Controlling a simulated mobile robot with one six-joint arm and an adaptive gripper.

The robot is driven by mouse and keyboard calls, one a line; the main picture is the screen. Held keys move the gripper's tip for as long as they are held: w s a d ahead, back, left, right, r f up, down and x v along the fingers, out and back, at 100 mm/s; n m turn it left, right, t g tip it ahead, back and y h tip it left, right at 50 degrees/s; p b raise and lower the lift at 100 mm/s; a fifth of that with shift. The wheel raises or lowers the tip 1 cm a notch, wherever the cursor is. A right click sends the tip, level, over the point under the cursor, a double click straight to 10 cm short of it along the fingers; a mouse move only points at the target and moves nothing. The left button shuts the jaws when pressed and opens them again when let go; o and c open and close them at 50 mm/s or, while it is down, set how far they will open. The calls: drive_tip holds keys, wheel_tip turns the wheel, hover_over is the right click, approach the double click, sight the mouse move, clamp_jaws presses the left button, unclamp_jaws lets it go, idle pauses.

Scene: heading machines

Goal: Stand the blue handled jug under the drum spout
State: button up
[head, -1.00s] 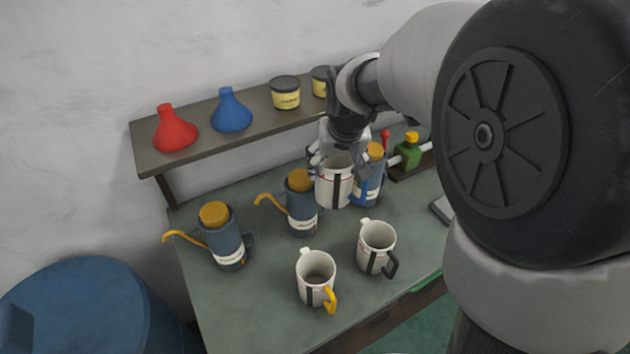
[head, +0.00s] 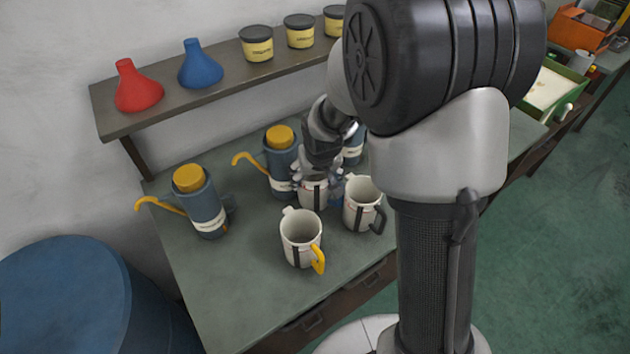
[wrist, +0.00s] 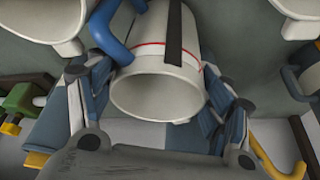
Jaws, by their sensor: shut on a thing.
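The blue handled jug (head: 313,193) is white with a black stripe and stands out among the jugs at the bench's middle. My gripper (head: 318,178) is shut on it from above. In the wrist view my gripper's fingers (wrist: 155,80) press both sides of the jug (wrist: 150,65), near its open mouth; its blue handle (wrist: 112,35) points up and left. I cannot tell whether the jug touches the bench. A blue drum (head: 65,295) stands at the lower left; no spout shows on its visible part.
A yellow-handled jug (head: 300,237) and a black-handled jug (head: 362,205) stand close in front. Blue-grey oil cans (head: 205,210) with yellow lids stand left and behind. A shelf (head: 200,103) holds funnels and tins. The bench's front left (head: 225,290) is clear.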

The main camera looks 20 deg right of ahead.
drive_tip(key=shift+f, duration=0.75)
drive_tip(key=shift+f, duration=0.15)
drive_tip(key=o, duration=1.6)
drive_tip(key=shift+o, duration=0.2)
